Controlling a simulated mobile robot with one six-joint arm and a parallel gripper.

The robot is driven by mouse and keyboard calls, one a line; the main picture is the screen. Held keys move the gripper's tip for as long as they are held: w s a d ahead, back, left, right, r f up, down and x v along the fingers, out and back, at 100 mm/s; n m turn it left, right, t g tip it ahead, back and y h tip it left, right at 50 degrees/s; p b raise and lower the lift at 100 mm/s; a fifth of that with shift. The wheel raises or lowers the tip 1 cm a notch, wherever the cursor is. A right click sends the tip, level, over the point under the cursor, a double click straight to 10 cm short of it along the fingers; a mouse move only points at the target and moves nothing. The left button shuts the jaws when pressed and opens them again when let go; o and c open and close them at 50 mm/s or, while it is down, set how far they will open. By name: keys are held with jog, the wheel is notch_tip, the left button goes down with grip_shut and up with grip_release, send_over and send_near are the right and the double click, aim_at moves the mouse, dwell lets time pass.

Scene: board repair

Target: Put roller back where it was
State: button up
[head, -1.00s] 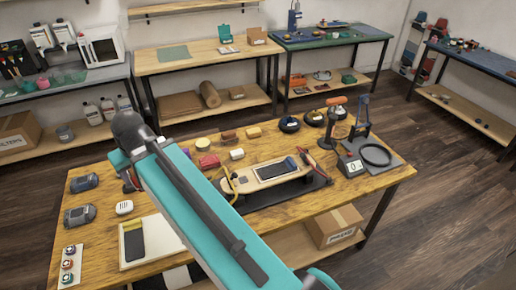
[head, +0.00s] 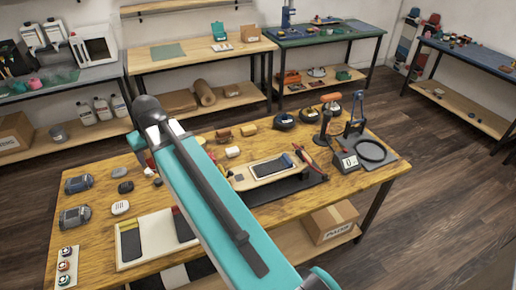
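An orange cylinder (head: 331,97) sits atop a dark upright stand (head: 325,125) at the back right of the wooden table; it may be the roller, but I cannot tell for sure. A light wooden board (head: 262,172) with a dark panel lies on a black base in the middle of the table. A red clamp-like piece (head: 308,158) is at its right end. My teal arm crosses the view from the lower right to the upper left and hides part of the table. My gripper is not visible, so what it holds cannot be seen.
A pale tray (head: 130,262) with dark pads lies at the front left. Grey rounded parts (head: 78,184) are at the left edge. A small display box (head: 346,163) and a black ring (head: 370,151) are at the right. Several small blocks and dark discs line the back.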

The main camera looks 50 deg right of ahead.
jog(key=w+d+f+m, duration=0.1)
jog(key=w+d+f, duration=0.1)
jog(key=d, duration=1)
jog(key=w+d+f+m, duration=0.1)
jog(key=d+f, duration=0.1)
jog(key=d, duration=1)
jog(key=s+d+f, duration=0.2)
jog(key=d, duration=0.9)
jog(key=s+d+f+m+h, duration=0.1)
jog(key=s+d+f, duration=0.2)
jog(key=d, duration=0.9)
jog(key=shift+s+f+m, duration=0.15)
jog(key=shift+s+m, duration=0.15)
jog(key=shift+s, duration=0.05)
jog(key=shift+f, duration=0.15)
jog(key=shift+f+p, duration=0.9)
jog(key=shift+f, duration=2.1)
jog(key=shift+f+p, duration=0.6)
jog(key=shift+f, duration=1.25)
